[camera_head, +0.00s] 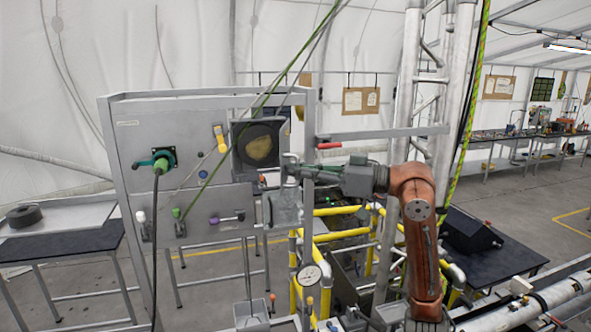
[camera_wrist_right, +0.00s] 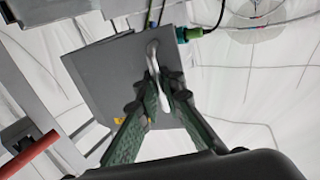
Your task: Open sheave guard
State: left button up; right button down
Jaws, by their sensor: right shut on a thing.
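The sheave guard looks to be the flat grey plate with a pale bar handle. In the wrist view the plate (camera_wrist_right: 105,75) fills the upper middle and the handle (camera_wrist_right: 153,50) stands out from it. The plate's hinge is not clear. My left gripper is not in view.
The grey panel (camera_head: 150,187) carries a green connector (camera_head: 161,163), a yellow handle (camera_head: 220,138) and small levers. A red-gripped lever (camera_head: 329,145) sits just above my right gripper. Yellow rails (camera_head: 340,234) and a metal truss (camera_head: 408,90) stand nearby. Green rope crosses the panel.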

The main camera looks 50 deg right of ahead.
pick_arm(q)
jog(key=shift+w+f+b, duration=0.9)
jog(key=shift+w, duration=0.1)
pick_arm(e)
jog(key=d, duration=0.1)
jog(key=s+d, duration=0.1)
jog(key=d, duration=0.1)
jog(key=s+d, duration=0.1)
jog(key=shift+s+d, duration=0.15)
jog(key=shift+d, duration=0.2)
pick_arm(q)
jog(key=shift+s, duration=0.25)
pick_arm(e)
jog(key=c, duration=2.5)
grip_release()
jog(key=shift+o, duration=0.5)
jog(key=shift+s+d, duration=0.1)
jog(key=shift+s, duration=0.1)
jog(key=shift+d, duration=0.1)
